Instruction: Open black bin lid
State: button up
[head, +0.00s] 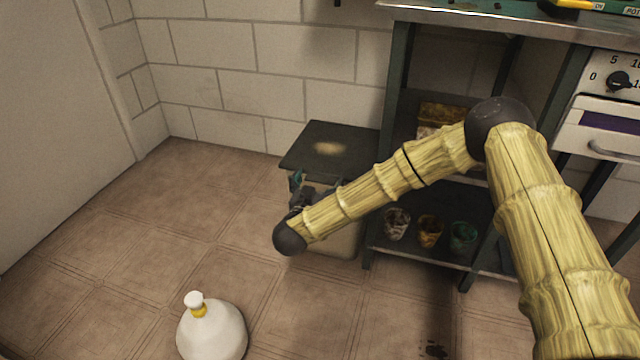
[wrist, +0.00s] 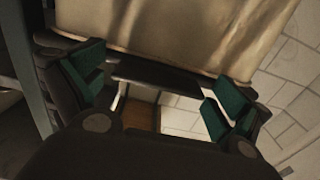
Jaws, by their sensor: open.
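The bin stands against the back wall, beside the metal rack. Its flat black lid (head: 345,143) looks shut on the pale body (head: 343,240). My gripper (head: 300,183) is at the bin's front left, just below the lid's front edge, partly hidden by my arm. In the wrist view my gripper (wrist: 157,82) is open, its green pads spread wide with nothing clasped. A dark strip (wrist: 165,76), probably the lid's edge, lies between the fingers, beside the beige bin wall (wrist: 190,32). I cannot tell whether a finger touches the lid.
The metal rack (head: 385,110) stands close at the bin's right, with several small pots (head: 429,232) on its lower shelf. A white round bottle (head: 212,332) with a yellow neck stands on the floor in front. The tiled floor left of the bin is clear.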

jog(key=shift+w, duration=0.1)
jog(key=shift+d+r, duration=0.1)
jog(key=shift+r, duration=0.05)
jog(key=c, duration=2.2)
jog(key=shift+w+r, duration=0.1)
grip_shut()
